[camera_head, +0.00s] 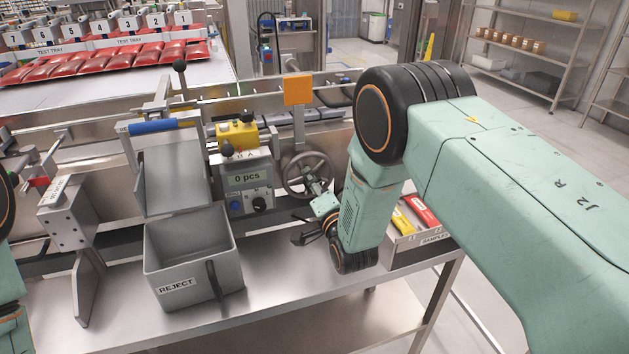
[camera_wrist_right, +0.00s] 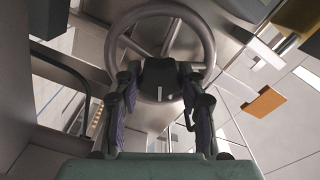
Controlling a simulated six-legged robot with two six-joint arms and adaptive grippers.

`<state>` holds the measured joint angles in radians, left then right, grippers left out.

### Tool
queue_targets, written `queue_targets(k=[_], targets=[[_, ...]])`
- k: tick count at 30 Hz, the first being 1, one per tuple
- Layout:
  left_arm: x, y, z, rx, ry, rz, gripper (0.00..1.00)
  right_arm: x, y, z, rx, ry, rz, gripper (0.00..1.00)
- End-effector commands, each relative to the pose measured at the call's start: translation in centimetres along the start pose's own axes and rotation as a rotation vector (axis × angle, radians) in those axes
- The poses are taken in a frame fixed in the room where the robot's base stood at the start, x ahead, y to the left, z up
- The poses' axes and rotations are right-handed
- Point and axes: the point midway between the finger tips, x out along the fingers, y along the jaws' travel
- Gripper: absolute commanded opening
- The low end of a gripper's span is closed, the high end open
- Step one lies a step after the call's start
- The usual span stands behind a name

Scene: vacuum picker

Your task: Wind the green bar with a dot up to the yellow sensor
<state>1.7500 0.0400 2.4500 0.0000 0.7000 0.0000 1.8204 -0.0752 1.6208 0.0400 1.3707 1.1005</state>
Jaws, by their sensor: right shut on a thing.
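A grey handwheel (camera_head: 294,165) stands on the front of the machine, below an orange square plate (camera_head: 297,90). My right gripper (camera_head: 317,184) reaches it from the lower right and is shut on its middle part. In the right wrist view the wheel's rim (camera_wrist_right: 205,40) arches above my gripper (camera_wrist_right: 160,82), with one finger on each side of the dark hub. I cannot make out a green bar with a dot in either view. I cannot tell which yellow part is the sensor. My left gripper is out of view.
A grey REJECT bin (camera_head: 178,290) stands on the steel bench. A sample tray (camera_head: 420,240) is right of my wrist. The bench front between bin and wrist is clear.

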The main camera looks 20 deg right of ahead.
Motion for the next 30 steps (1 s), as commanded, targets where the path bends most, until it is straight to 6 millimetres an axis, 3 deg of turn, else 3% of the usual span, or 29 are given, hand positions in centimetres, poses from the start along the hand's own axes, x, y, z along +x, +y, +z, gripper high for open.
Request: queue_targets(k=[15,30], targets=[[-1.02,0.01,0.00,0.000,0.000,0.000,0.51,0.03,-0.04,0.08,0.379,-0.003,-0.001,0.09],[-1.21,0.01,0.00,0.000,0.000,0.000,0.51,0.04,0.00,0.12,0.482,-0.003,-0.002,0.09]])
